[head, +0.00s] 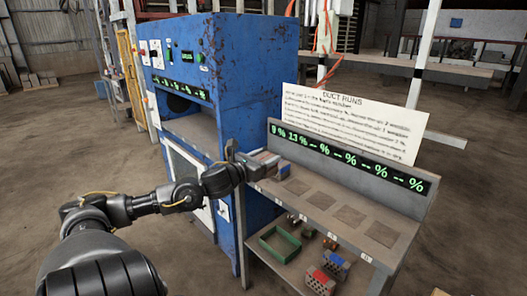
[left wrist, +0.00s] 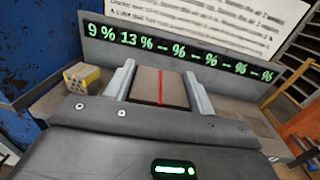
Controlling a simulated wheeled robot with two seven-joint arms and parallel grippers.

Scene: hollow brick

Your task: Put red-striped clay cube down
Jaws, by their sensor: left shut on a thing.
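The red-striped clay cube (left wrist: 160,87) shows in the left wrist view as a brown-grey block with one red stripe down its face. It sits between the two fingers of my left gripper (left wrist: 160,90), which is shut on it. In the head view my left gripper (head: 250,163) is at the left end of the grey bench top (head: 330,212), beside the blue machine. Whether the cube touches the bench cannot be told. My right gripper is not in view.
A yellow-and-grey block (left wrist: 82,77) stands left of the gripper. A display strip (head: 345,158) reading 9 % and 13 % runs behind the bench; a blue machine (head: 250,75) stands left. Dark square pads (head: 350,216) lie bare to the right. A green frame (head: 280,245) and perforated bricks (head: 320,280) are below.

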